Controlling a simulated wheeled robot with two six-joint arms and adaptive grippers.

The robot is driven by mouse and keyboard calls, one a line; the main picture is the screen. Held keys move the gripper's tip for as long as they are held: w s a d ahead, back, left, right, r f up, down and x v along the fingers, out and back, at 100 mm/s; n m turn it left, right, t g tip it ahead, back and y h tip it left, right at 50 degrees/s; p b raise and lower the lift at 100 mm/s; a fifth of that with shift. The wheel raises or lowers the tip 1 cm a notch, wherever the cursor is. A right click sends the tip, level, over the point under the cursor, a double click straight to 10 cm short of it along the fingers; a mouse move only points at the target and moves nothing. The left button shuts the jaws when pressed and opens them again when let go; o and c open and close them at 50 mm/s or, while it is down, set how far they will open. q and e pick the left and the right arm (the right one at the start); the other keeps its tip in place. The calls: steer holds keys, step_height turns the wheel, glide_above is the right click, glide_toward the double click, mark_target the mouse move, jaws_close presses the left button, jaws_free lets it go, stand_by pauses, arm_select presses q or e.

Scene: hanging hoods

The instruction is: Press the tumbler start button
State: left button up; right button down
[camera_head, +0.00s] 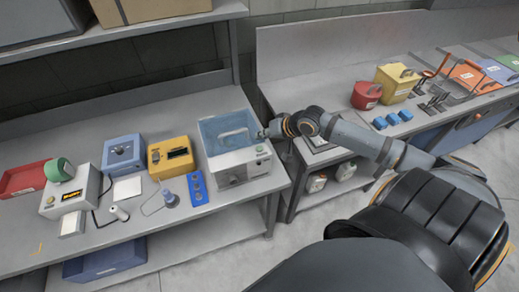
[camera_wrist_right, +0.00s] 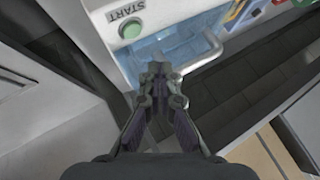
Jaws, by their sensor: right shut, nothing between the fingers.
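The tumbler (camera_head: 238,165) is a light grey box with a clear blue lid at the right end of the left workbench. Its green start button (camera_wrist_right: 130,29) shows in the right wrist view at the top, under the upside-down word START. My right gripper (camera_head: 263,133) is shut and empty, at the right side of the tumbler in the head view. In the right wrist view its closed fingertips (camera_wrist_right: 161,70) lie over the blue lid area, below and right of the button, apart from it in the picture. My left gripper is not in view.
The left workbench (camera_head: 205,230) holds a blue strip (camera_head: 197,188), a yellow device (camera_head: 170,157), a blue box (camera_head: 123,154) and a red tray (camera_head: 25,177). The right bench carries a red container (camera_head: 366,95) and a yellow box (camera_head: 397,82). A floor gap separates the benches.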

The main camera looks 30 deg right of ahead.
mark_target(259, 149)
step_height(259, 149, down, 3)
steer(key=shift+f+b, duration=0.15)
steer(key=shift+b, duration=0.65)
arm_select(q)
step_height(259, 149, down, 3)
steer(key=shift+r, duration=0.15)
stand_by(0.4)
arm_select(e)
steer(key=shift+f, duration=0.4)
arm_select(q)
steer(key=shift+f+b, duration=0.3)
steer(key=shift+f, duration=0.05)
arm_select(e)
steer(key=shift+f, duration=0.4)
arm_select(q)
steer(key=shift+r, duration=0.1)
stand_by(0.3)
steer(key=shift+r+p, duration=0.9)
steer(key=shift+p, duration=0.1)
arm_select(e)
steer(key=shift+r, duration=0.8)
